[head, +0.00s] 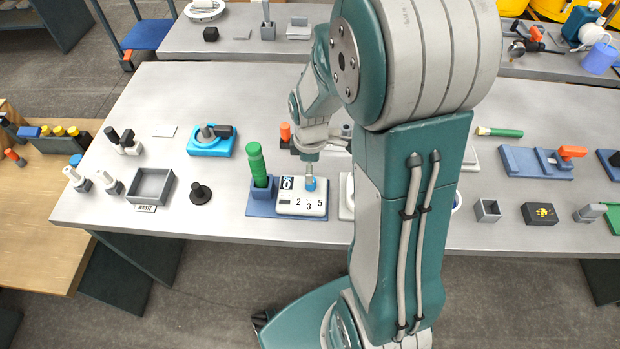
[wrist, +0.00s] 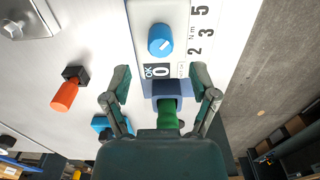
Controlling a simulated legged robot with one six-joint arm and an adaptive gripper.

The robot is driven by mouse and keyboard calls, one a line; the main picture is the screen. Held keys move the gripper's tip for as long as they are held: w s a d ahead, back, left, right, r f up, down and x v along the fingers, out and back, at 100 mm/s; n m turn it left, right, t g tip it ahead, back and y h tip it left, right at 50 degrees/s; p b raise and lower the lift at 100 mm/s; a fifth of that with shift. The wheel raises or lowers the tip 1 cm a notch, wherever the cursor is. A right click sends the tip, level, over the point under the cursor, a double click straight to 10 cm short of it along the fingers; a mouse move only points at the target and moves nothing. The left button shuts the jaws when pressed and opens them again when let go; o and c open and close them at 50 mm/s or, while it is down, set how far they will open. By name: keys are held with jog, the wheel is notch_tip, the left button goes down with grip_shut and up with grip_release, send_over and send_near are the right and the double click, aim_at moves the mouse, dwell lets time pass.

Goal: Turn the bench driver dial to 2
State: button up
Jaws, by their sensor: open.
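The bench driver's white panel (head: 290,208) is on the table's front part. It carries a blue dial (head: 310,184), a display reading 0 (head: 287,183) and printed numbers 2, 3 and 5. The dial also shows in the wrist view (wrist: 160,38), with a white pointer mark on its face. A green-handled driver (head: 256,165) stands upright in a blue holder (head: 262,193) left of the panel. My gripper (wrist: 161,78) is open and empty, its fingers apart. In the head view its end is just above the dial; I cannot tell whether it touches.
An orange-topped part (wrist: 65,95) is behind the panel. A black plunger-like piece (head: 200,193) and a grey waste tray (head: 150,186) are to the left. My arm hides part of the table right of the panel. The table's front edge is close to the panel.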

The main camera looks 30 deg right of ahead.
notch_tip(320, 180, down, 5)
jog(key=shift+f, duration=0.2)
grip_shut()
